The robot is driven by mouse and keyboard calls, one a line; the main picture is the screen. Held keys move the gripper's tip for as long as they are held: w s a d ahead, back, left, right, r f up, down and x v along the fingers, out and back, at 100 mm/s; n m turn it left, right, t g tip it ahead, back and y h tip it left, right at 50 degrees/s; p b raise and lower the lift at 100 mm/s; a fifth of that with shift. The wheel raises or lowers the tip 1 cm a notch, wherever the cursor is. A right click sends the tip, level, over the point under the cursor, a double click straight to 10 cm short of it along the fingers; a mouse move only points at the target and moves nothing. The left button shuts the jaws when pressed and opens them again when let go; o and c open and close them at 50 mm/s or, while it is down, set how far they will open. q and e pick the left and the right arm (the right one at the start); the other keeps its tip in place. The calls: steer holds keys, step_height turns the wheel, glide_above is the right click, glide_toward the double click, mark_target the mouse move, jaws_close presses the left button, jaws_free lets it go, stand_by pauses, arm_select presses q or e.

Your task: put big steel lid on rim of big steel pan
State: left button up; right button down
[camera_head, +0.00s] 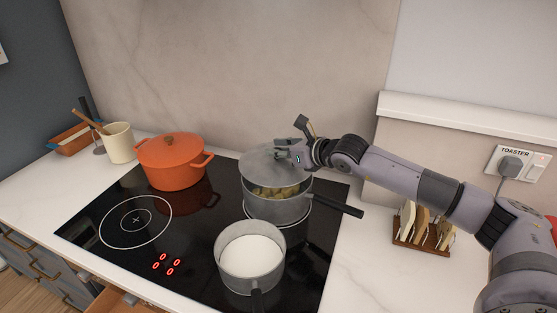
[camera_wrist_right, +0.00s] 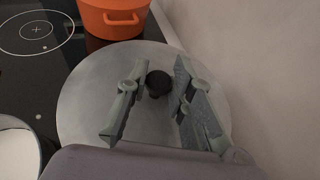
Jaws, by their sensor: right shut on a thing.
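The big steel lid (camera_head: 262,163) is a grey disc over the back part of the big steel pan (camera_head: 272,208). Yellowish food shows in the gap between the lid and the pan's front rim. Whether the lid touches the back rim I cannot tell. My right gripper (camera_head: 284,152) is shut on the lid's black knob, which shows between the fingers in the right wrist view (camera_wrist_right: 159,84). The pan stands on the back right burner with its dark handle (camera_head: 340,204) pointing right. My left gripper is in neither view.
A smaller steel pan (camera_head: 250,270) with white contents stands in front on the black hob (camera_head: 190,255). An orange pot (camera_head: 172,167) stands at the back left. A toast rack (camera_head: 423,232) is on the right counter, and the wall rises behind.

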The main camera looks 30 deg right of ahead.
mark_target(286, 164)
step_height(286, 164, down, 4)
steer(key=shift+r+p, duration=0.2)
steer(key=shift+p, duration=0.25)
steer(key=shift+f, duration=0.3)
steer(key=c, duration=1.4)
jaws_free()
steer(key=shift+s, duration=0.1)
steer(key=b+v, duration=0.4)
steer(key=v, duration=0.6)
steer(key=shift+d+f+b, duration=0.15)
steer(key=shift+b, duration=0.25)
steer(key=shift+s+d+r+b, duration=0.1)
steer(key=shift+s+r+b, duration=0.2)
steer(key=shift+s+b, duration=0.15)
steer(key=shift+s+r, duration=0.3)
steer(key=shift+s, duration=0.05)
